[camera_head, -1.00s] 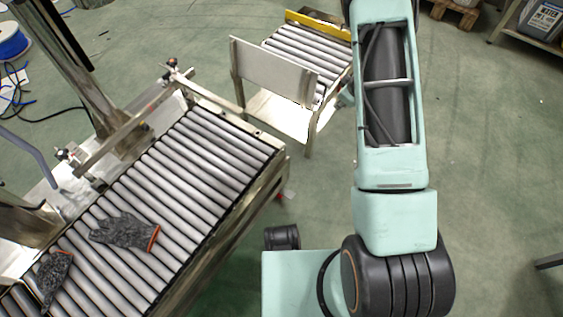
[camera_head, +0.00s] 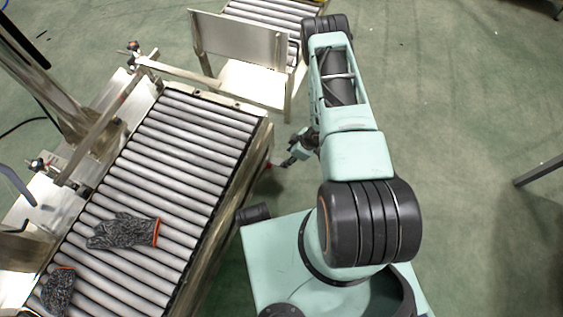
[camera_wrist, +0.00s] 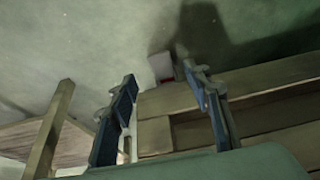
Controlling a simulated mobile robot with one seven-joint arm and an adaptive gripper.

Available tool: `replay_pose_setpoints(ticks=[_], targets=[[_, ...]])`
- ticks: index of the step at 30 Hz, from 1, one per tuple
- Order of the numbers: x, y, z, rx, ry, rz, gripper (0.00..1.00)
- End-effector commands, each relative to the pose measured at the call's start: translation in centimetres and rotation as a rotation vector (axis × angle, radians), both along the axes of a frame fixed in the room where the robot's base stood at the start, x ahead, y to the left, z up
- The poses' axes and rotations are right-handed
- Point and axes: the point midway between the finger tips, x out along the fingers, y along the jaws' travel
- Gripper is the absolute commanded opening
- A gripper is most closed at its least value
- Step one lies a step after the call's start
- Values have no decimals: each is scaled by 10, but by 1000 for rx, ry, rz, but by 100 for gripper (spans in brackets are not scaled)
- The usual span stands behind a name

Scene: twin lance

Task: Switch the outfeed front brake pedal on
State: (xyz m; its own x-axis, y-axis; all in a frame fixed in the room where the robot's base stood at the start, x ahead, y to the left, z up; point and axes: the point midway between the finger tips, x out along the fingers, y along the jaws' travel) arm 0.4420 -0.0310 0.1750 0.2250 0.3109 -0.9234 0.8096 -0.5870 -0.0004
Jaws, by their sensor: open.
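A small white block with a red part (camera_wrist: 162,68) shows in the wrist view on the green floor, beyond and between my fingertips. It looks like the brake pedal, but its on or off state is too small to read. My gripper (camera_wrist: 160,88) is open, with its two dark fingers spread and nothing between them. In the head view my gripper (camera_head: 288,162) is low beside the right side of the roller conveyor (camera_head: 190,145). A speck of red shows near it by the conveyor frame; most of the pedal is hidden there. I see no contact between fingers and pedal.
Metal frame beams (camera_wrist: 235,95) run close to my right finger in the wrist view. A grey patterned glove (camera_head: 125,231) lies on the rollers. A metal panel stand (camera_head: 240,45) stands behind the gripper. The floor on the right is mostly clear.

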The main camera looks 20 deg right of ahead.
Motion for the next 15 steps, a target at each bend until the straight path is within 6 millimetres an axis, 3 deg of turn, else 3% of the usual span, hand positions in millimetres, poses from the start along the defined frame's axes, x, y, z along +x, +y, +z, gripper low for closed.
replay_pose_setpoints(ticks=[1, 6, 15], targets=[[2, 4, -15, -1, 1, 2, 45], [9, 13, -42, -1, 0, 1, 45], [15, 21, -63, -1, 1, -1, 45]])
